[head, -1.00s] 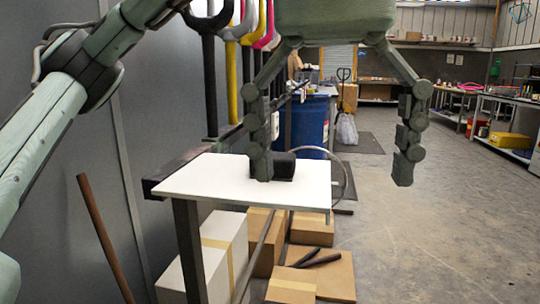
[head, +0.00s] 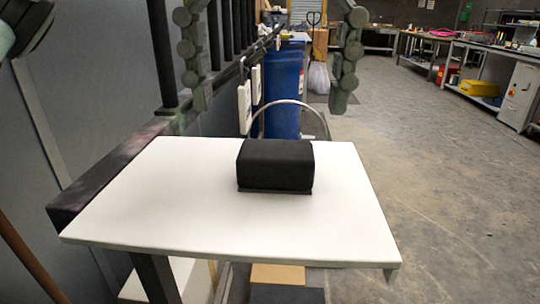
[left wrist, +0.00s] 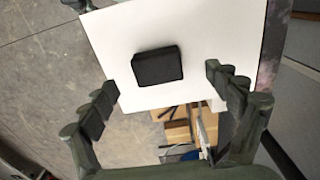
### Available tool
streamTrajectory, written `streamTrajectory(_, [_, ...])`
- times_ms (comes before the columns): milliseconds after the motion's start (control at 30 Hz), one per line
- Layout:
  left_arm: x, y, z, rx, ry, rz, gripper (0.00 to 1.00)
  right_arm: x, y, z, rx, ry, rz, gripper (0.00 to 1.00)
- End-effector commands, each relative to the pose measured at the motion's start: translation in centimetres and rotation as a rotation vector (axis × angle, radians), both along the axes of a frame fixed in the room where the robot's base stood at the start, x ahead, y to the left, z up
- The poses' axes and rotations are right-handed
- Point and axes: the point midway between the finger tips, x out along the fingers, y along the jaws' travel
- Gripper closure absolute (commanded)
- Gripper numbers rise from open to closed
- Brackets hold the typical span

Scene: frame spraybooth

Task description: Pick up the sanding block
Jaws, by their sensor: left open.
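The sanding block (head: 275,166) is a black, rounded box lying flat on a white tabletop (head: 170,205), near the middle of its far half. My left gripper (head: 270,90) hangs above and beyond the block in the head view, with its two fingers spread wide and nothing between them. In the left wrist view the block (left wrist: 158,66) lies ahead of the fingertips, between their lines and apart from both. The left gripper (left wrist: 165,100) is open there too. My right gripper does not show clearly in any view.
A dark rail (head: 105,175) runs along the table's left side by a grey wall. A blue barrel (head: 283,95) and a curved metal hoop (head: 300,104) stand behind the table. Cardboard boxes (left wrist: 178,132) sit beneath it. The floor at right is open.

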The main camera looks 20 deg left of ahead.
Motion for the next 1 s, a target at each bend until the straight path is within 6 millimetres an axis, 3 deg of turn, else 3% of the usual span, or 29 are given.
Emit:
streamTrajectory(233, [0.3, -0.3, -3.4, -0.001, 0.003, -0.001, 0.11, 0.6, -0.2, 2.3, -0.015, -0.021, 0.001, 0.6])
streamTrajectory(400, [0.5, -0.4, -5.6, 0.0, 0.0, 0.003, 0.11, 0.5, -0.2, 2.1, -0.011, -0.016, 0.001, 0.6])
streamTrajectory(733, [0.5, -0.4, -6.5, -0.002, -0.001, 0.002, 0.11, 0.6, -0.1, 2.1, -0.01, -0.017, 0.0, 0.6])
streamTrajectory(1000, [0.5, -0.4, -6.5, -0.001, 0.0, 0.002, 0.42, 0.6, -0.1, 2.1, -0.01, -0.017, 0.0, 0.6])
